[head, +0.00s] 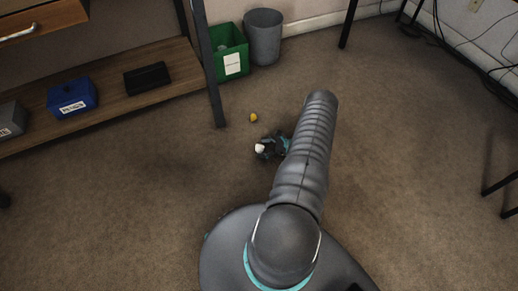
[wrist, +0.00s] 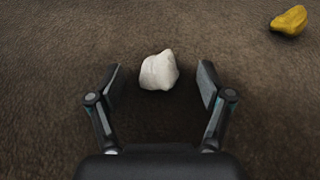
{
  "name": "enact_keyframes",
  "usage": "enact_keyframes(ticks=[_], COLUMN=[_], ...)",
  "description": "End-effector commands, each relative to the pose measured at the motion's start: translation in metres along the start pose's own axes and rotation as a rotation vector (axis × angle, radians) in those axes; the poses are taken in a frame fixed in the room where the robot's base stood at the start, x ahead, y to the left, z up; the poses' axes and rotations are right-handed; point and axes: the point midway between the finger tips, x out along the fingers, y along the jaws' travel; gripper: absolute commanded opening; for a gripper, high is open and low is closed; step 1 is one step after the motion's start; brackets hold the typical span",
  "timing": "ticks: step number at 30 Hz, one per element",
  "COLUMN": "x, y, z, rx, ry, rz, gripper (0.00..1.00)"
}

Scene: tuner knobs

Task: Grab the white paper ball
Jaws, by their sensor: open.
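The white paper ball (wrist: 158,71) lies on the brown carpet in the wrist view, between the lines of my two fingers and near their tips. My gripper (wrist: 160,85) is open, with one finger on each side of the ball and a gap to each. In the head view the ball (head: 260,148) shows as a small white spot at my gripper (head: 267,147), low over the floor. My arm hides part of the gripper there.
A yellow crumpled object (wrist: 289,20) lies beyond the ball to the right; it also shows in the head view (head: 253,117). A green bin (head: 229,55) and a grey bin (head: 264,37) stand at the back. A wooden shelf unit (head: 110,88) is at left.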

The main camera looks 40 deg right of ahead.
Motion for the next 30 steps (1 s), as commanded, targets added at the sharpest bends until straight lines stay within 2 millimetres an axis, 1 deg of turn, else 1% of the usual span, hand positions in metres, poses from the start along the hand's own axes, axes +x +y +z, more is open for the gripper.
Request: enact_keyframes(ticks=[5,6,7,12,23,26,30], x=[0.0,0.0,0.0,0.0,0.0,-0.001,-0.005], y=[0.0,0.0,0.0,0.0,0.0,0.0,-0.001], z=[0.0,0.0,0.0,0.0,0.0,0.003,0.011], rx=[0.0,0.0,0.0,0.0,0.0,0.0,0.0], ry=[0.0,0.0,0.0,0.0,0.0,0.0,0.001], rz=[-0.002,-0.002,-0.002,-0.001,-0.001,-0.001,-0.002], gripper=[0.79,0.77,0.69,0.38,0.37,0.37,0.37])
